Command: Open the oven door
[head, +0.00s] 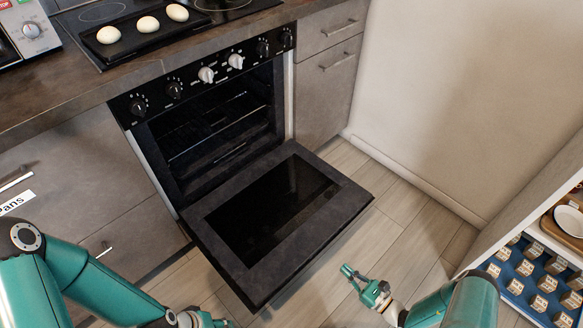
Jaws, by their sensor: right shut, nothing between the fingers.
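The oven door (318,229) is dark with a glass pane. It is folded down, hinged at the bottom of the oven, and lies close to level. The oven cavity (222,125) is open to view, with racks inside. My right gripper (349,272) is to the right of the door's outer edge, apart from it in the picture, shut and empty. My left gripper (205,319) is at the bottom edge, left of the door's near corner. Its fingers are cut off or too small to read.
A tray (149,43) with several pale round buns sits on the cooktop. A microwave (28,33) stands at the far left. Drawers (335,67) flank the oven. A shelf unit (525,213) stands at the right. The wooden floor (400,215) between door and shelf is clear.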

